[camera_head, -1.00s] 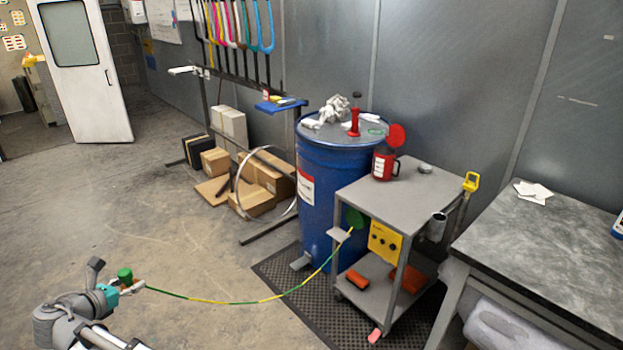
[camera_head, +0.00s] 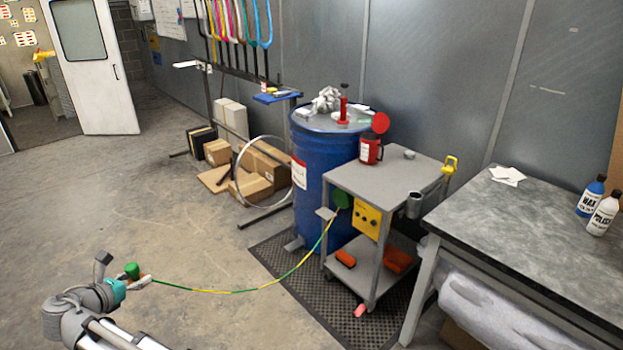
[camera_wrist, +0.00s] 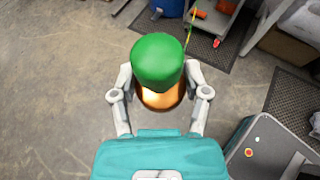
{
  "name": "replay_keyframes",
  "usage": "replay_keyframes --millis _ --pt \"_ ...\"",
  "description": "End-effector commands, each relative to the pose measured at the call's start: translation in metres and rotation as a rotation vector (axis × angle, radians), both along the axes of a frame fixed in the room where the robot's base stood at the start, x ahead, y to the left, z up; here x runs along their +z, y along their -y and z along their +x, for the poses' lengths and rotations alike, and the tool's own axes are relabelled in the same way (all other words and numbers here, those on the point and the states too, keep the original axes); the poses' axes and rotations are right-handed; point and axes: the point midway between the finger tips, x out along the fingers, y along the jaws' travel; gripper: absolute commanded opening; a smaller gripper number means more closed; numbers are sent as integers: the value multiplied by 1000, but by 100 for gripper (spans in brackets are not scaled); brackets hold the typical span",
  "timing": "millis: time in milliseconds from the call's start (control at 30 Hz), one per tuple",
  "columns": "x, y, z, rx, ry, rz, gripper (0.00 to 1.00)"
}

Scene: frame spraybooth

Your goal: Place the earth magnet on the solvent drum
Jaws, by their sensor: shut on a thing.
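The earth magnet has a green cap (camera_head: 132,270) and a copper-coloured base, clearest in the wrist view (camera_wrist: 158,62). My gripper (camera_head: 141,280) is shut on it, with one finger on each side of the base in the wrist view (camera_wrist: 160,88). A green-yellow cable (camera_head: 232,291) runs from the magnet to a green disc (camera_head: 341,201) on the cart's side. The blue solvent drum (camera_head: 325,180) stands well beyond my gripper, against the back wall.
A grey cart (camera_head: 375,176) with a red can (camera_head: 370,149) stands right of the drum, on a black mat (camera_head: 280,262). A workbench (camera_head: 520,240) with bottles is at right. Boxes (camera_head: 258,175) and a rack stand left of the drum. Open floor lies between.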

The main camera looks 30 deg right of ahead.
Motion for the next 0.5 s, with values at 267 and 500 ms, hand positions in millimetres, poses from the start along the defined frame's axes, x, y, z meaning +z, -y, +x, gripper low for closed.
replay_keyframes --millis 267,500 --pt "0 8 3 -11 1 -1 0" --pt "0 12 5 -17 0 -1 0"
